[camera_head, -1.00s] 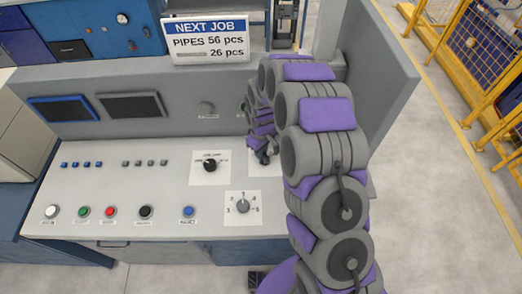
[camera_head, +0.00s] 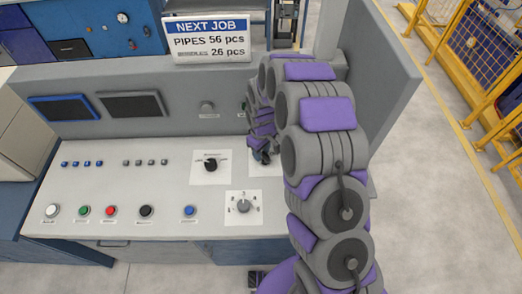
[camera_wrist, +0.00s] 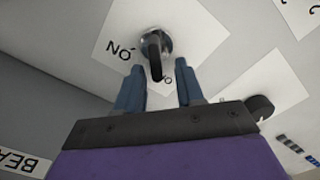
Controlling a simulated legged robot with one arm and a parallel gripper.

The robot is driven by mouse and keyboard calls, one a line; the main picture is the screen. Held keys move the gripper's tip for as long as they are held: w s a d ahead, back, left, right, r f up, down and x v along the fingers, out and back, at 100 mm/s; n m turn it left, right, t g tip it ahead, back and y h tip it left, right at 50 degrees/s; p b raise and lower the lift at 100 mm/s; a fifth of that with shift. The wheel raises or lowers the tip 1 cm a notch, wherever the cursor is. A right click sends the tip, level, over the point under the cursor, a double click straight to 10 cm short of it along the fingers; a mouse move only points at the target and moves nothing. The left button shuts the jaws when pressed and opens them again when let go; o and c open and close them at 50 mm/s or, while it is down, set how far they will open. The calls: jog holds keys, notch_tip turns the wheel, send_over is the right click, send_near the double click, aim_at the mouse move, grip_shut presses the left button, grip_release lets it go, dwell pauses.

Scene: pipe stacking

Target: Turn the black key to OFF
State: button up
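In the wrist view, the black key (camera_wrist: 154,57) sits in a round metal switch on a white label plate (camera_wrist: 112,28). The letters beside it read upside down as "NO"; a second label near the key's tip is partly hidden. My gripper (camera_wrist: 159,66) is open, with one blue finger on each side of the key's near end. I see gaps between the key and both fingers, and nothing is held. In the head view, my gripper (camera_head: 262,157) is at the panel's right part, where my arm hides much of the key's plate.
A black rotary selector (camera_head: 211,164) is just left of my gripper, and a grey numbered dial (camera_head: 243,205) is below it. Several push buttons (camera_head: 110,211) line the panel's front left. An upright grey back wall (camera_head: 180,72) stands behind the panel.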

notch_tip(320, 180, up, 17)
jog(key=p, duration=0.1)
dwell(0.4)
jog(key=shift+r, duration=0.15)
jog(key=s+d+r+m+b, duration=0.15)
jog(key=s+d+r, duration=0.25)
jog(key=s, duration=0.5)
jog(key=s+d+r+m+b, duration=0.1)
jog(key=s+d+r+m, duration=0.25)
jog(key=s, duration=0.55)
jog(key=s+d+m+g+b, duration=0.1)
jog(key=s+d+m, duration=0.1)
jog(key=s, duration=0.7)
jog(key=s+d+f+m, duration=0.1)
jog(key=s+d+m, duration=0.1)
jog(key=s, duration=0.8)
jog(key=shift+d+f+g+b, duration=0.2)
jog(key=shift+d+g+b, duration=0.15)
jog(key=shift+d+g, duration=0.05)
